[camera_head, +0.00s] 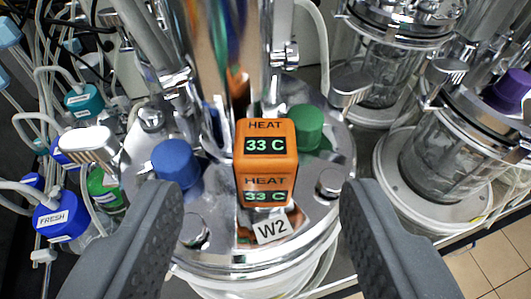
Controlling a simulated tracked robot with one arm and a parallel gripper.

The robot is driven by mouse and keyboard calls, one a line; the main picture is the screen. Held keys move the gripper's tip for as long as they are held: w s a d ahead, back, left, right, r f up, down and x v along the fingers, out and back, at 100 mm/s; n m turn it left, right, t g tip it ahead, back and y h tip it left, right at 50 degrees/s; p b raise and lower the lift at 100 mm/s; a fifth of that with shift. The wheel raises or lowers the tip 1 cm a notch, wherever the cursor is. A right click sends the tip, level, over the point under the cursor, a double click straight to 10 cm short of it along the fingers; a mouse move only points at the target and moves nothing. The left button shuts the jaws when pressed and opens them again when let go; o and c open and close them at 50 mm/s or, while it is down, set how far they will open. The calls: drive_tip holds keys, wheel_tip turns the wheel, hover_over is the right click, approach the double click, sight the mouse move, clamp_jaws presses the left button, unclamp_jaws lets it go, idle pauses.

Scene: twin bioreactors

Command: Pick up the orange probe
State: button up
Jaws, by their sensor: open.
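The orange probe (266,166) is a block marked HEAT with a green 33 C display on its top and front. My gripper (262,240) is open. Its dark grey fingers come in from the bottom left and bottom right, one on each side of the probe and apart from it. Nothing is between the fingertips that they touch. The probe's lower end is hidden.
A blue cap (176,163) stands left of the probe and a green cap (305,127) right behind it. A tall shiny metal column (222,60) rises just behind. Bottles and tubes crowd the left. A second glass vessel (447,160) with a purple cap (510,90) stands right.

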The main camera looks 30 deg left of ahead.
sight(267, 174)
drive_tip(key=shift+p+x, duration=0.55)
drive_tip(key=shift+x, duration=1.9)
drive_tip(key=shift+d+f, duration=0.15)
drive_tip(key=shift+f, duration=0.05)
clamp_jaws()
